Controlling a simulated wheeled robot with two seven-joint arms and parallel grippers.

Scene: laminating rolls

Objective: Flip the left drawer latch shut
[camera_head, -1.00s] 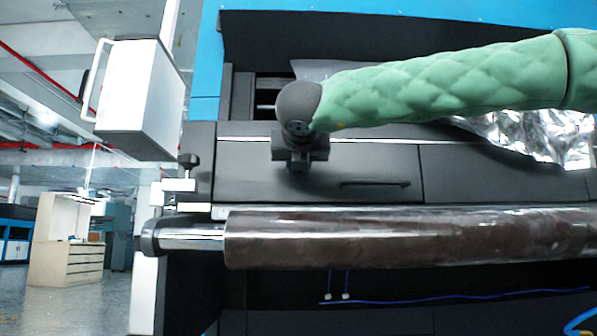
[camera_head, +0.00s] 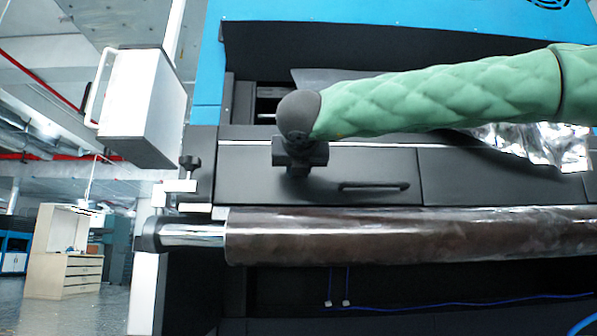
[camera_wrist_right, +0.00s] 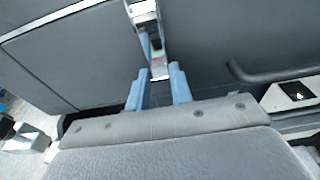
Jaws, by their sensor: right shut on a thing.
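The left drawer (camera_head: 235,178) is a dark grey front panel with a bar handle (camera_head: 374,186). My right gripper (camera_head: 297,170) comes in on the green arm from the right and sits at the drawer's upper middle, left of the handle. In the right wrist view my right gripper (camera_wrist_right: 159,84) has its two blue fingers on either side of the lower end of a shiny metal latch (camera_wrist_right: 146,18), shut on it. In the head view the gripper hides the latch. The handle also shows in the wrist view (camera_wrist_right: 280,73). My left gripper is not in view.
A long brown film-wrapped roll (camera_head: 400,236) runs across just below the drawer. A black knob clamp (camera_head: 190,165) stands at the drawer's left end. A white box (camera_head: 140,105) hangs at upper left. Crinkled silver film (camera_head: 535,145) lies at right.

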